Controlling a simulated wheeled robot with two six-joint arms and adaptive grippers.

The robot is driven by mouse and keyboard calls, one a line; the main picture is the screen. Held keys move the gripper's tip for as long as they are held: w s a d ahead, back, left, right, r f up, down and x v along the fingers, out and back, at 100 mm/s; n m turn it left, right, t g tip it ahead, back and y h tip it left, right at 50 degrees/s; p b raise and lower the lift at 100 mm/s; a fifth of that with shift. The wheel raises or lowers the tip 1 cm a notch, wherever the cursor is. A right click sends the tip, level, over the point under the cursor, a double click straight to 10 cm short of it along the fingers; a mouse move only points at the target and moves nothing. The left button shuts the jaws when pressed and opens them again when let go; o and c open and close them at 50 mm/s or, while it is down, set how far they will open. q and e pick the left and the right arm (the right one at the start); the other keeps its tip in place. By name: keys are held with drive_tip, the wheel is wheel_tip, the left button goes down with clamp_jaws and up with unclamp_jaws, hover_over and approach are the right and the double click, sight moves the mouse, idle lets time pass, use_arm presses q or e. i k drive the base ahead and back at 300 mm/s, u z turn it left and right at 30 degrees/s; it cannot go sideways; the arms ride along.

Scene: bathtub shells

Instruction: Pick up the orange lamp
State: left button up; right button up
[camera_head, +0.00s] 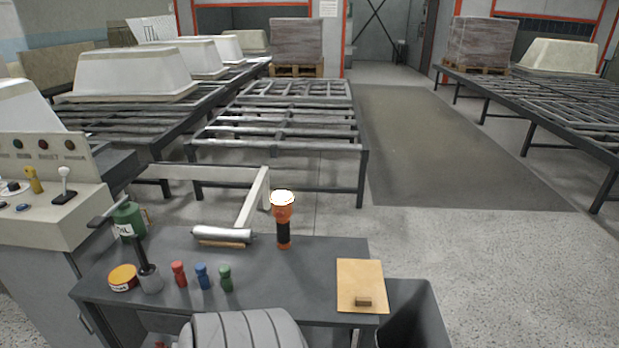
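The orange lamp (283,214) is a flashlight with a wide orange head, a pale lens on top and a dark grip. It stands upright near the back edge of the grey table (315,268). Nothing touches it that I can see. Neither of my grippers shows in the head view, so their state is hidden.
Left of the lamp lie a silver roller (222,234), a green oil can (129,219), a round tin (123,278) and red (179,273), blue (202,276) and green (225,278) pegs. A tan board (360,285) lies right. A control console (45,185) stands left.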

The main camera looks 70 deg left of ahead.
sight(280, 200)
drive_tip(key=i, duration=1.45)
drive_tip(key=u, duration=2.05)
